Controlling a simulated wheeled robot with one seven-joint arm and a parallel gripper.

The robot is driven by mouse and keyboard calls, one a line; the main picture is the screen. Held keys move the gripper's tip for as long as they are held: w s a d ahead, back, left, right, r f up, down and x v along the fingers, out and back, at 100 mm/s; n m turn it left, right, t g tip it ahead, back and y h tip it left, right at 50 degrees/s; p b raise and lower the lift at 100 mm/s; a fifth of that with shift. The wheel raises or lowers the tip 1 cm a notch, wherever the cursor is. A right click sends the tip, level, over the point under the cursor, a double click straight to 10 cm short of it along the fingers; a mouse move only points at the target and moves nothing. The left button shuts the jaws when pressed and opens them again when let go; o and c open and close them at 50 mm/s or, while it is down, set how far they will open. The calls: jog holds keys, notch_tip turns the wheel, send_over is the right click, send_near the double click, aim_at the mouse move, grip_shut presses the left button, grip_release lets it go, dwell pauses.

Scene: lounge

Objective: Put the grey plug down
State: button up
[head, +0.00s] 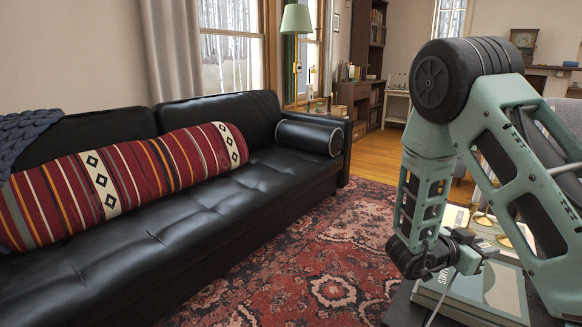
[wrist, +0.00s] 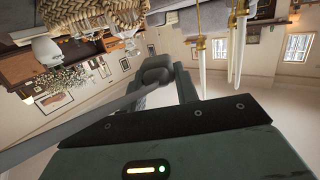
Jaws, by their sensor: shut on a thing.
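My gripper (head: 462,246) is at the right of the head view, low over a dark table with books on it. It is shut on the grey plug (head: 468,263), which shows as a small light-grey piece at the jaws. A thin grey cable (head: 442,296) hangs from it toward the table's front edge. My arm partly hides the area.
The dark table (head: 400,309) carries large books (head: 492,287) and brass-based pieces beside my arm. White candles in brass holders (wrist: 199,44) and a woven basket (wrist: 85,14) show in the wrist view. A black sofa (head: 170,235) stands left; patterned rug (head: 330,260) lies between.

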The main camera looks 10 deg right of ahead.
jog(key=w+a+n+t+y, duration=0.2)
jog(key=w+n+t, duration=0.3)
jog(key=w+t, duration=0.25)
jog(key=w+a+f+n+t+y, duration=0.1)
jog(key=w+a+n+t+y, duration=0.35)
jog(key=a+n+y, duration=0.35)
jog(key=w+a+f+n+t+y, duration=0.1)
jog(key=w+a+n+t+y, duration=0.4)
jog(key=a, duration=0.6)
notch_tip(320, 180, up, 31)
jog(key=g+y+p, duration=0.1)
jog(key=p, duration=3)
jog(key=s+f, duration=0.3)
jog(key=f, duration=0.4)
jog(key=s+f, duration=0.3)
jog(key=f, duration=0.3)
jog(key=shift+s+f, duration=0.4)
jog(key=shift+a, duration=0.1)
